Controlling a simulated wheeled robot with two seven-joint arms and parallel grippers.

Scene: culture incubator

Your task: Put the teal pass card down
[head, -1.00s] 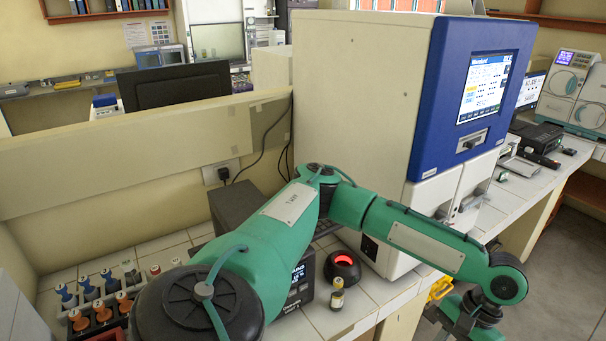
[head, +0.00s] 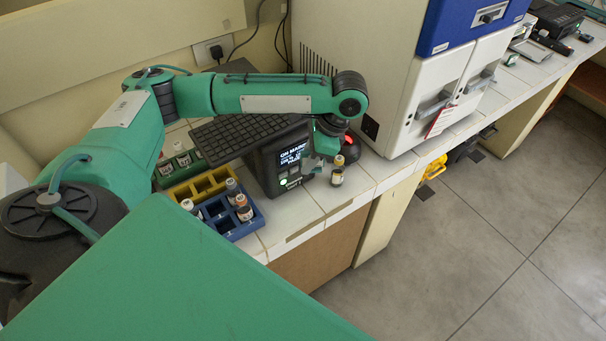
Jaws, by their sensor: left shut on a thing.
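My left arm comes in from the left and bends down at a dark wrist joint. My left gripper (head: 322,153) hangs below it, beside the small black reader with a lit display (head: 292,156), over the front part of the bench. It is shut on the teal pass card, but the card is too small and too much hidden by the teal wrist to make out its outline. I cannot tell whether the card touches anything. My right gripper is not in view.
A black keyboard (head: 243,133) lies behind the reader. A blue rack (head: 232,222) and a yellow rack (head: 180,192) stand to the left. White tiles in front of the reader are clear.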

